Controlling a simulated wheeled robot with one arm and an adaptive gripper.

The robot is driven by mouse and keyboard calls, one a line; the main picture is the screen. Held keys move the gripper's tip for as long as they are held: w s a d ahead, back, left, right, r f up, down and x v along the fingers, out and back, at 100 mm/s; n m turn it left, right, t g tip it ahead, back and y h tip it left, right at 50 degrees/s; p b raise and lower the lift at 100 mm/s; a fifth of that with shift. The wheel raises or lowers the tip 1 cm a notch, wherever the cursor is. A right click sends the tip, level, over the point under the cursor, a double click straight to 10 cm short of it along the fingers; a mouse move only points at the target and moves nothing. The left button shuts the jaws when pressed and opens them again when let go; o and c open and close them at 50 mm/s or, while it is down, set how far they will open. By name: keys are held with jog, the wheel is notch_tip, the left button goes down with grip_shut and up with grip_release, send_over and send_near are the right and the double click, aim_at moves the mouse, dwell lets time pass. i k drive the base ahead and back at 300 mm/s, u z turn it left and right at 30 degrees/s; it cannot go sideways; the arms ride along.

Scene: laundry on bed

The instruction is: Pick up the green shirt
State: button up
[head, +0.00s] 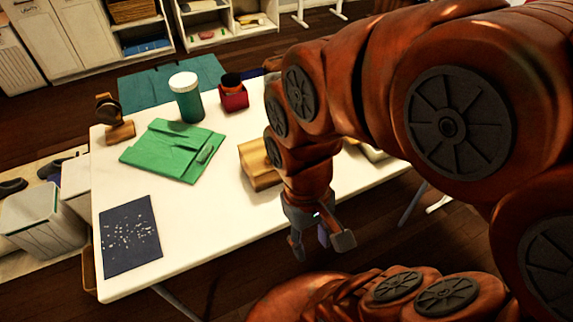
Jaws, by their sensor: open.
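The green shirt (173,150) lies folded flat on the white table, left of the middle in the head view. A small grey-green patch shows near its right edge. My gripper (322,246) hangs at the table's front edge, to the right of and nearer than the shirt. Its fingers are apart and nothing shows between them. It is well clear of the shirt. My arm covers the right part of the table.
Bins (42,222) stand left. The table's front middle is clear.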

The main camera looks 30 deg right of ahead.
aim_at(160, 142)
jog(key=z, duration=1.75)
jog(key=k, duration=1.7)
jog(key=u, duration=1.15)
jog(key=i, duration=0.65)
jog(key=u, duration=0.05)
